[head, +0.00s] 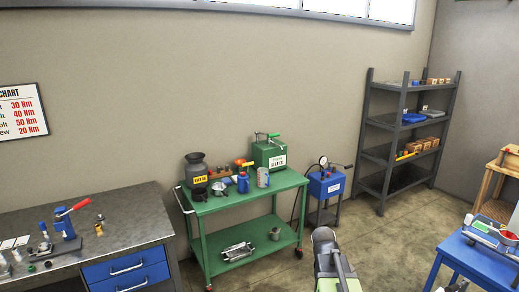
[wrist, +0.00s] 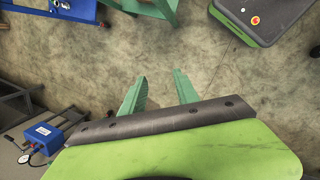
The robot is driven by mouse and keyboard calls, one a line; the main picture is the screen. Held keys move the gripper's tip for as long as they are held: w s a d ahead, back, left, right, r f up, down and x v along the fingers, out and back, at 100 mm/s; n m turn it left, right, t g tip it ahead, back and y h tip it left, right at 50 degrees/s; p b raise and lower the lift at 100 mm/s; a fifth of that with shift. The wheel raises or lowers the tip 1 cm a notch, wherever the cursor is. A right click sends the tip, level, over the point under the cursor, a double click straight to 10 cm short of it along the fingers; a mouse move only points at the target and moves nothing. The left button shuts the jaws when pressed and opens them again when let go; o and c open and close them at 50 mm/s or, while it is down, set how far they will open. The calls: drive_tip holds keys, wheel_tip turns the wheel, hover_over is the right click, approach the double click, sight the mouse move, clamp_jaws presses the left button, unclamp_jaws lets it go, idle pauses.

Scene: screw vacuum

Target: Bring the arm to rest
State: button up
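My gripper (wrist: 158,86) shows in the wrist view as two green fingers set apart, with a clear gap between them. It is open and only bare floor shows between and beyond the fingers. In the head view my grey and green arm (head: 331,265) rises at the bottom, right of the middle. The fingers cannot be made out in the head view. No held object shows.
A green cart (head: 235,201) with cans and a green box stands left of my arm. A blue pump unit (head: 326,185) stands behind it, also in the wrist view (wrist: 45,138). A grey workbench (head: 130,229) is left, a blue table (head: 480,258) right, a shelf (head: 385,150) behind. Some floor is clear.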

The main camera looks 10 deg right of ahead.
drive_tip(key=s+a+f+m+y, duration=0.1)
drive_tip(key=a+m, duration=0.3)
drive_tip(key=a, duration=0.5)
drive_tip(key=s+a+f+m+y, duration=0.1)
drive_tip(key=s+a+m+y, duration=0.1)
drive_tip(key=a+m, duration=0.3)
drive_tip(key=s+a, duration=0.1)
drive_tip(key=a, duration=0.2)
drive_tip(key=shift+a+m+b, duration=0.3)
drive_tip(key=shift+a+b, duration=0.05)
drive_tip(key=shift+a, duration=0.05)
